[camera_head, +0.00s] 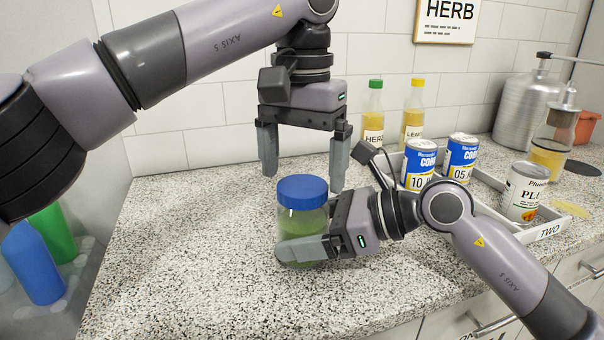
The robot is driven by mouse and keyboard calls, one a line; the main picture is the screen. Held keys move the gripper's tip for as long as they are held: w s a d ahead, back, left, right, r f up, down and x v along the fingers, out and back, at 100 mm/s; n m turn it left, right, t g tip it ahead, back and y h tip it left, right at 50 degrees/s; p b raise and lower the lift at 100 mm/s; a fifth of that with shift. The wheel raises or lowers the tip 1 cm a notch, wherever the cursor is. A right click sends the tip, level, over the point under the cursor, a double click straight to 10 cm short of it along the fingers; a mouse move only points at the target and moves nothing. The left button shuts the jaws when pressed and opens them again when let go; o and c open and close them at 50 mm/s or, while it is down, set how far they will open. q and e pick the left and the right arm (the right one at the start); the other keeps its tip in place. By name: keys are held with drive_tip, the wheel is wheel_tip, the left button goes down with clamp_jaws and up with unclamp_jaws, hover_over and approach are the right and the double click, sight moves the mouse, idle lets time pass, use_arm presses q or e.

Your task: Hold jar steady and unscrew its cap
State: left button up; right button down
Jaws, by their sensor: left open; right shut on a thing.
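A clear jar (303,222) with green contents and a blue cap (303,191) stands upright on the speckled counter. The cap sits on the jar's mouth. My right gripper (306,246) comes in from the right and is shut on the jar's lower body, its near finger crossing the front; the far finger is mostly hidden. My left gripper (304,168) points down from above, its two fingers spread wide. Its fingertips are around cap height or a little above, to the left and right in the picture, and no contact with the cap shows.
A white tray (541,234) on the right holds several cans, including a plum can (524,192). Two bottles (373,114) stand behind, near the tiled wall. A metal canister (523,108) is at the back right. The counter's left part (180,240) is clear.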

use_arm(q)
drive_tip(key=shift+f, duration=0.95)
